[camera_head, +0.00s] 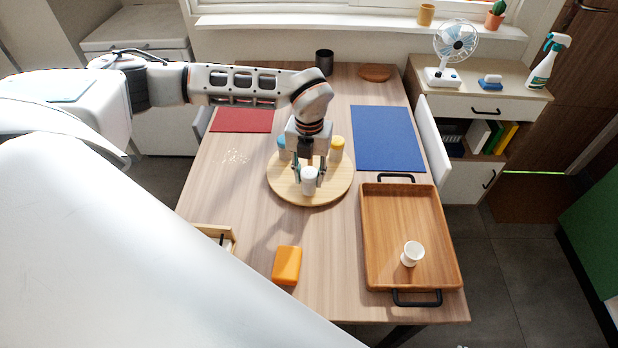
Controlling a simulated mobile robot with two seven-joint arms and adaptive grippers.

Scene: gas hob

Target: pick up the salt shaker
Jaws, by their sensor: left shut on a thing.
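A small white shaker (310,182), which looks like the salt shaker, is at the front part of the round wooden turntable (335,190). My left gripper (308,176) points down over the turntable and is shut on the white shaker, one finger on each side. I cannot tell whether the shaker touches the board or is just above it. A yellow-topped shaker (337,146) stands behind on the right, and a blue-topped one (282,145) behind on the left, partly hidden by my gripper. My right gripper is not in view.
A wooden tray (385,240) with black handles holds a white cup (412,254). An orange block-like item (286,266) lies at the front. Red (243,120) and blue (388,138) mats, a dark cup (324,62) and scattered white specks (236,157) are on the table.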

